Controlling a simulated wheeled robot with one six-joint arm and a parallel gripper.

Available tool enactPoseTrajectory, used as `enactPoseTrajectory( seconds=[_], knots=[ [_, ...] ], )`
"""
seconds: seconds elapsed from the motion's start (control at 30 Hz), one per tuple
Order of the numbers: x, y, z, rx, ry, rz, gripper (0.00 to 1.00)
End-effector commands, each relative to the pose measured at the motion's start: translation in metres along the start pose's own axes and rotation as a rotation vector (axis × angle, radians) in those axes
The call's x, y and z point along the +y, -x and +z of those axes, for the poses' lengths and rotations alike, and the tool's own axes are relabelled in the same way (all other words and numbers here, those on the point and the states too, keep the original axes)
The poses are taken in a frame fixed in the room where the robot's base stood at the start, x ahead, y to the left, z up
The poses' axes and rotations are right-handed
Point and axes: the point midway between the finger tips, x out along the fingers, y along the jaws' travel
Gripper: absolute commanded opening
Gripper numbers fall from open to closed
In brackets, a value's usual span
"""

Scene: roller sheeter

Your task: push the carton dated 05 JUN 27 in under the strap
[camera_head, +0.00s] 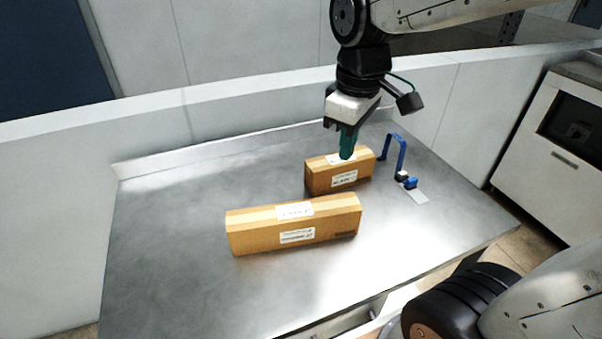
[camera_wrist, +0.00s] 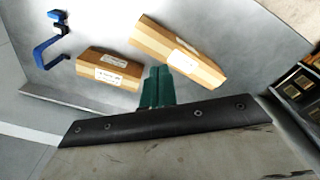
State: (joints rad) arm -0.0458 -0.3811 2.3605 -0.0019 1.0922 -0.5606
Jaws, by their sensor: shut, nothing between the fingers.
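A shorter brown carton (camera_head: 322,182) with white labels lies on the steel table beside a blue strap (camera_head: 403,150), which arches up from the table to its right. The carton's near end does not reach the strap. A longer brown carton (camera_head: 260,235) lies nearer the front left. In the wrist view, the shorter carton (camera_wrist: 120,78), longer carton (camera_wrist: 200,70) and strap (camera_wrist: 42,50) also show. The label dates are too small to read. My gripper (camera_head: 347,157), with green fingers, is shut and empty. Its tips overlap the shorter carton's top; contact cannot be told.
The steel table (camera_head: 170,270) has free room at left and in front. A low ledge and wall stand along its back. A white cabinet (camera_head: 545,160) stands at right.

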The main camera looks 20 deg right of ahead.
Motion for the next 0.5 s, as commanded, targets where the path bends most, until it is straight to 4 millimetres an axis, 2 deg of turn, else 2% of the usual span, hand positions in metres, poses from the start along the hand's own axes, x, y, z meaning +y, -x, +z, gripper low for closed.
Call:
enactPoseTrajectory(
  seconds=[0.03,0.1,0.3,0.4,0.5],
  knots=[
    [0.01,-0.01,-0.021,-0.015,0.1,-0.011,0.0],
    [0.021,-0.024,-0.049,-0.021,0.251,-0.019,0.0],
    [0.045,-0.074,-0.119,-0.034,0.644,-0.045,0.0],
    [0.052,-0.097,-0.144,-0.036,0.79,-0.054,0.0],
    [0.056,-0.114,-0.16,-0.036,0.889,-0.06,0.0]
  ],
)
